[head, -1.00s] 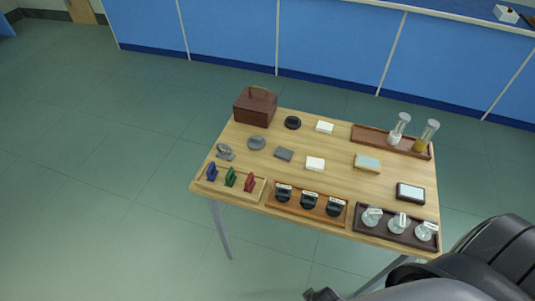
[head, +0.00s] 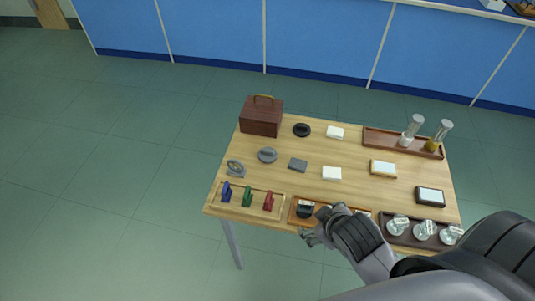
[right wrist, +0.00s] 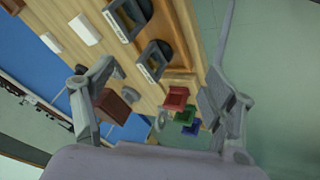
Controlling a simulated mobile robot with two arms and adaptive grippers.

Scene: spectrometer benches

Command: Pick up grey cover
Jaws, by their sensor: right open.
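Two grey pieces that could be the cover lie on the wooden table (head: 345,193). One is a round grey disc with a raised grip (head: 267,155), left of centre. The other is a flat dark grey rectangular piece (head: 298,165), just right of it. I cannot tell which is meant. My right gripper (head: 307,237) is open and empty at the table's front edge, in front of the orange-brown tray and apart from both grey pieces. In the right wrist view, its open fingers (right wrist: 160,82) frame the table edge. My left gripper is not in view.
A brown box with a handle (head: 261,121) stands at the back left. A light tray (head: 212,197) holds blue, green and red pieces. My right arm partly hides the orange-brown tray (head: 293,218). White blocks (head: 332,174) and a grey ring-like piece (head: 235,168) lie nearby.

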